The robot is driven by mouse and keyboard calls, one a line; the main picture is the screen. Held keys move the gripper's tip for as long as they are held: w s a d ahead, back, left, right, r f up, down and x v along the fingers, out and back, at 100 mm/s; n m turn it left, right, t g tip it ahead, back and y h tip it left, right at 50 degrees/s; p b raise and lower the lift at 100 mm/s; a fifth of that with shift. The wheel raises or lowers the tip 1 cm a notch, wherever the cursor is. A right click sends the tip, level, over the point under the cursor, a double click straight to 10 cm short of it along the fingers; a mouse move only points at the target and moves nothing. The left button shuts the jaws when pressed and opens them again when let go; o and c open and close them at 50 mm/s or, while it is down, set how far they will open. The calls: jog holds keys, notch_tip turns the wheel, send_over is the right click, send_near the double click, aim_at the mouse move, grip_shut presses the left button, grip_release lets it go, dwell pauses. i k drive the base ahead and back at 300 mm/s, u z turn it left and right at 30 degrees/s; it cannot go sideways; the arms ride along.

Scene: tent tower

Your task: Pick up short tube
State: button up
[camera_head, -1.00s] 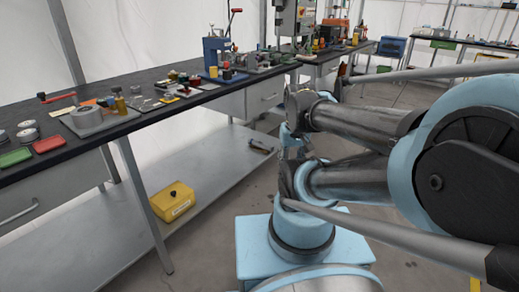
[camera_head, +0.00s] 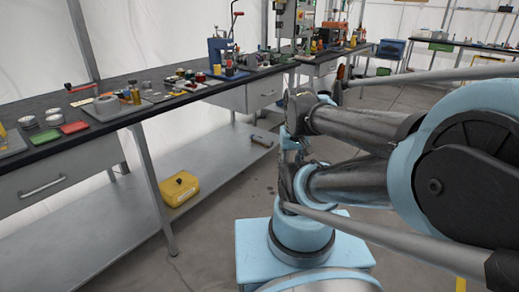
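I cannot single out the short tube for certain. Small cylinders stand on the long dark-topped bench (camera_head: 112,139) at the left: two silver round pieces (camera_head: 54,120) near its front edge and a brass-coloured cylinder (camera_head: 136,96) beside a grey block (camera_head: 106,104). Small red and other coloured pieces (camera_head: 200,77) lie farther along the bench. They are too small to tell apart. My arm is folded at the right of the view, apart from the bench. My gripper cannot be made out.
Green (camera_head: 47,137) and red (camera_head: 74,127) trays lie at the bench's front edge. A blue press (camera_head: 221,52) stands farther back. A yellow case (camera_head: 180,188) sits on the lower shelf (camera_head: 108,213). Grey floor between bench and base is clear.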

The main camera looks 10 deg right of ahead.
aim_at(261, 139)
jog(key=z, duration=0.05)
jog(key=k, duration=0.6)
jog(key=z, duration=1.65)
jog(key=i, duration=2.8)
jog(key=u, duration=2.05)
